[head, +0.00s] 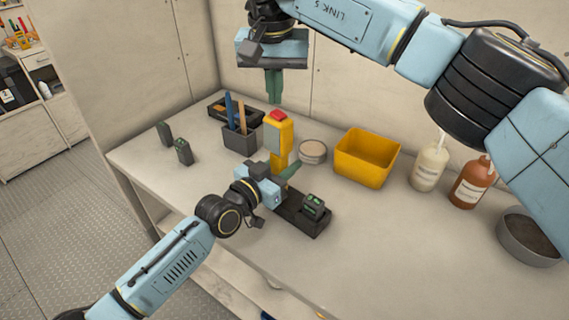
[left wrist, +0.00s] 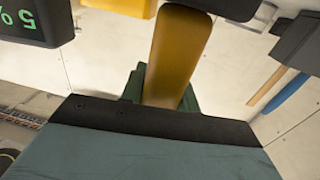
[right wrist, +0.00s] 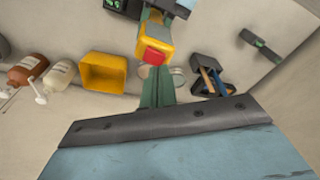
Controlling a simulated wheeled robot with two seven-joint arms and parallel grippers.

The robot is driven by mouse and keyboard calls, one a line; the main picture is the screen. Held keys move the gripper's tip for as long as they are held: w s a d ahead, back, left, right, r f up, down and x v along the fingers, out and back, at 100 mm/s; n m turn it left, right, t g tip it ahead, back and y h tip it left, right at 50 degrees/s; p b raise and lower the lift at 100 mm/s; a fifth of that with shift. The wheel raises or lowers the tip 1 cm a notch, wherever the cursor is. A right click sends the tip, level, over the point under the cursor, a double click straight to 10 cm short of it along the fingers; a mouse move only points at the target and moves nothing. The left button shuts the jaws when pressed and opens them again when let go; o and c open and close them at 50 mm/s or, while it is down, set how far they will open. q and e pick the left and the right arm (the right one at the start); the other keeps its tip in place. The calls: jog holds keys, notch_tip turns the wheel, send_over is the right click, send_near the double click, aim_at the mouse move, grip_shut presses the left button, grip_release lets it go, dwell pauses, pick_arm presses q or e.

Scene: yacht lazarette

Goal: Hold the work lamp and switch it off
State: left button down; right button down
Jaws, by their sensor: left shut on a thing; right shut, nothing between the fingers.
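The yellow work lamp (head: 282,152) stands upright above the bench, with a red button (head: 278,114) on top. My left gripper (head: 284,178) is shut around its lower part; in the left wrist view the yellow handle (left wrist: 178,55) runs up between the green fingers. My right gripper (head: 273,98) is shut and empty, pointing down just above the red button, apparently with a small gap. In the right wrist view the button (right wrist: 153,56) lies just beyond the closed green fingertips (right wrist: 155,75).
A dark charger base with a battery pack (head: 313,207) is right of my left gripper. Behind are a grey tool holder (head: 240,138) and a round tin (head: 313,152). A yellow bin (head: 365,160), two bottles (head: 430,166) and a grey bowl (head: 530,238) stand to the right. The front right bench is clear.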

aim_at(275, 112)
jog(key=shift+f, duration=1)
dwell(0.9)
jog(key=shift+r, duration=3.6)
jog(key=shift+f, duration=0.1)
